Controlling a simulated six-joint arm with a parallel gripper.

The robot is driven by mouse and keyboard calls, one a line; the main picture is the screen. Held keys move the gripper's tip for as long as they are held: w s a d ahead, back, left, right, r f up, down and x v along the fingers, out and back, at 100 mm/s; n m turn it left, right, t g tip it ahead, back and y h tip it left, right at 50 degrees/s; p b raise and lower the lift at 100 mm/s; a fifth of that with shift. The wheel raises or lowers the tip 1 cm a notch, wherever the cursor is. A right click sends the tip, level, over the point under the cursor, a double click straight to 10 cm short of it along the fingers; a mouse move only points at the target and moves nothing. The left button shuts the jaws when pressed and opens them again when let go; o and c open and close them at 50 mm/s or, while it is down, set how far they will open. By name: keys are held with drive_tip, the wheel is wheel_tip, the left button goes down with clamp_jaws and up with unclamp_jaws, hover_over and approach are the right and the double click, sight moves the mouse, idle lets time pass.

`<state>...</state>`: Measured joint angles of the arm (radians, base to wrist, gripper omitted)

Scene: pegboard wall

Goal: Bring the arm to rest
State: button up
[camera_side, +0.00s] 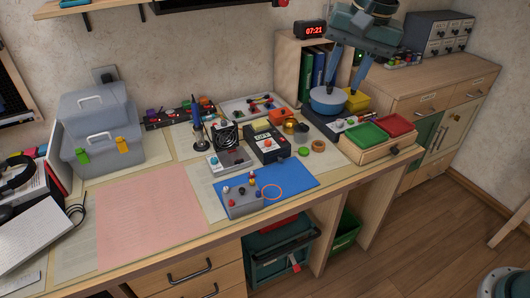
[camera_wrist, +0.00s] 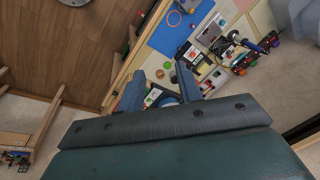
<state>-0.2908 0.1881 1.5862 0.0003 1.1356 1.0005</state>
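My gripper (camera_side: 343,84) is at the upper right of the side view, pointing down with its two fingers apart. It is above the right end of the workbench, over a blue round dish (camera_side: 327,102). The gap between its fingers looks empty. In the wrist view my gripper (camera_wrist: 160,72) also shows two separated fingers with nothing clasped between them. Part of the bench top shows beyond and between them. I cannot tell the exact height of the fingertips above the dish.
A yellow block (camera_side: 357,99), a green tray (camera_side: 366,135) and a red tray (camera_side: 394,124) are near the gripper. A shelf with binders (camera_side: 300,62) stands behind, and a drawer cabinet (camera_side: 440,85) at right. A blue mat (camera_side: 295,181) lies mid-bench. Open floor (camera_side: 430,230) is at lower right.

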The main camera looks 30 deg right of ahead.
drive_tip(key=s+d+r+n+t, duration=0.1)
drive_tip(key=s+d+n, duration=0.1)
drive_tip(key=s+d, duration=0.3)
drive_tip(key=s+d+r+n+t, duration=0.15)
drive_tip(key=s+d, duration=0.25)
drive_tip(key=s, duration=0.4)
drive_tip(key=s+d+f+n, duration=0.2)
drive_tip(key=s+f, duration=0.1)
drive_tip(key=s, duration=0.3)
drive_tip(key=s+d+f+n, duration=0.2)
drive_tip(key=s+f, duration=0.1)
drive_tip(key=s, duration=0.4)
drive_tip(key=shift+f+n+t+h, duration=0.3)
drive_tip(key=shift+n+t+h, duration=0.05)
drive_tip(key=shift+h, duration=0.05)
drive_tip(key=shift+w+r, duration=0.1)
drive_tip(key=shift+w, duration=0.1)
